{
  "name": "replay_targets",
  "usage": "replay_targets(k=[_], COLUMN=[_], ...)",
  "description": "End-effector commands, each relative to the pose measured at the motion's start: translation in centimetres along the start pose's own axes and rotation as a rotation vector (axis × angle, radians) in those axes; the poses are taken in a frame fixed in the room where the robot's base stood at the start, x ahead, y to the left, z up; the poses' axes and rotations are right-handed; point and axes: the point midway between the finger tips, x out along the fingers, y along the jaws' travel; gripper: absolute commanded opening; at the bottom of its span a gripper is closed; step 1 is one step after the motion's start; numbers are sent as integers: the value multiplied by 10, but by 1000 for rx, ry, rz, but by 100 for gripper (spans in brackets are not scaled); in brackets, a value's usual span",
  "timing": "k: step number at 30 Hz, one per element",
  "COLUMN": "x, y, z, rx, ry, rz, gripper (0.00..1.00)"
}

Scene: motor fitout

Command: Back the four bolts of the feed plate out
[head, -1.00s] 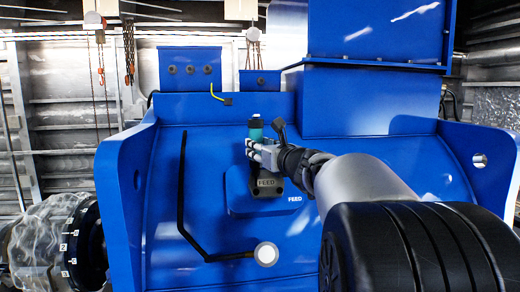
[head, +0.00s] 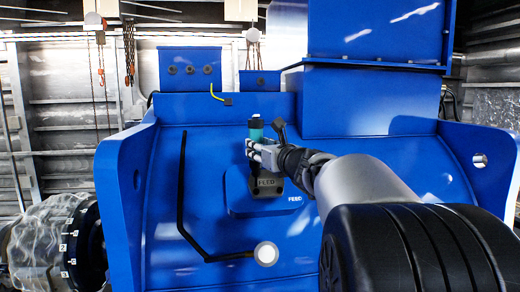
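The feed plate (head: 238,205) is a blue plate marked FEED on the front of the big blue motor housing (head: 215,235). No bolts can be made out; the gripper and dark block cover part of the plate.
A black bent rod or cable (head: 182,195) runs down the housing to a round white-faced fitting (head: 266,253). Blue side flanges (head: 125,190) stand left and right. A ringed, numbered shaft part (head: 72,245) is at lower left. The housing face left of the plate is open.

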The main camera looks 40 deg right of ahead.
Motion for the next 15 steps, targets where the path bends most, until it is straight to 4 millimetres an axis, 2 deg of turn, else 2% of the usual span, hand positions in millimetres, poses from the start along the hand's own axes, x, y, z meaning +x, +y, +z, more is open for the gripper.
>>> replay_targets(k=[15], x=[0], y=[0], z=[-8], rx=[-1], ry=[-4], rz=[1], gripper=[0])
